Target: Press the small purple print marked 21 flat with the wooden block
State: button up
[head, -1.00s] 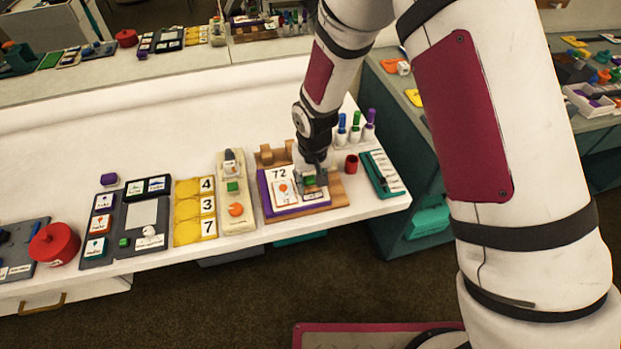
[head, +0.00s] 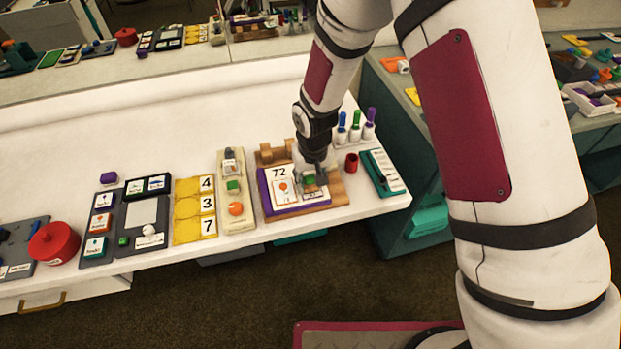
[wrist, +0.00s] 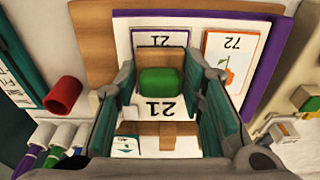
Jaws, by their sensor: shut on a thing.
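The small purple print marked 21 (wrist: 160,38) lies on the white panel of a purple-edged board (wrist: 205,14) in the wrist view; its lower part is covered. A large 21 is printed on white just below the green top in the wrist view. I cannot tell whether the block touches the board.
An orange print marked 72 (wrist: 232,60) lies beside the purple one. A red cup (head: 351,163), upright markers (head: 355,132) and a teal tray (head: 383,172) stand close right of the board. A cream board (head: 240,216) stands close left. The table behind is clear.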

dwell(0.4)
jog(key=shift+s+d+r+p, duration=0.15)
jog(key=shift+r+p, duration=0.55)
jog(key=shift+r, duration=0.8)
jog(key=shift+s+a+r+p, duration=0.1)
jog(key=shift+s+r+p, duration=0.15)
jog(key=shift+r+p, duration=0.85)
jog(key=shift+r+b, duration=0.35)
jog(key=shift+b, duration=0.05)
jog(key=w+d+r+m, duration=0.1)
jog(key=d+r, duration=0.1)
jog(key=d, duration=0.8)
jog(key=w+d+r+m, duration=0.2)
jog(key=d+r, duration=0.1)
jog(key=d, duration=0.7)
jog(key=shift+r, duration=0.25)
